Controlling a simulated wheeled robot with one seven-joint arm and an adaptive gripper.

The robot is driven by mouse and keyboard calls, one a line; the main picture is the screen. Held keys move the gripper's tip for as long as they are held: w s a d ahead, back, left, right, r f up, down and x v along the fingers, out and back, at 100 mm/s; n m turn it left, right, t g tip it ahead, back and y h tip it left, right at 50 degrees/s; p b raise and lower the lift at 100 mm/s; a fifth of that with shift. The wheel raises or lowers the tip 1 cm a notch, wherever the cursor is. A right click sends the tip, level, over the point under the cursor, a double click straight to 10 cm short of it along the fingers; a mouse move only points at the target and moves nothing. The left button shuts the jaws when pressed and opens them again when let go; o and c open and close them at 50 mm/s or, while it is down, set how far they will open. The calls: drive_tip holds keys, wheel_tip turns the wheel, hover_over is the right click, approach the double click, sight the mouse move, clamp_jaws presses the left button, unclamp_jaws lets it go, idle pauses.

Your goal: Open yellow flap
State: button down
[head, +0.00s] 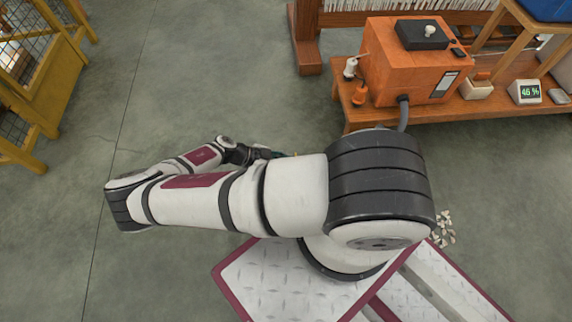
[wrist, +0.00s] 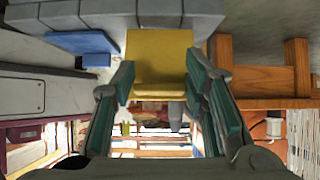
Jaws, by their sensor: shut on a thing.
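The yellow flap (wrist: 160,50) shows as a plain, flat yellow panel in the upper middle of the wrist view. My gripper (wrist: 158,78) has its two teal-padded fingers on either side of the panel's lower part and is shut on it. In the head view my gripper (head: 268,153) is mostly hidden behind my own arm, and I cannot make out the flap there. The flap's hinge and what it covers cannot be told from these frames.
An orange box (head: 405,75) stands on a wooden bench (head: 455,117) at the upper right, beside a small display reading 46 % (head: 525,92). A yellow-framed cage (head: 45,75) stands at the left. Pale scraps (head: 444,228) lie on the floor. The grey floor left of my arm is clear.

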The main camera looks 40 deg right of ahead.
drive_tip(key=shift+s+d, duration=0.1)
drive_tip(key=shift+s, duration=0.05)
drive_tip(key=c, duration=0.9)
unclamp_jaws()
drive_tip(key=v, duration=1.2)
drive_tip(key=shift+c, duration=0.7)
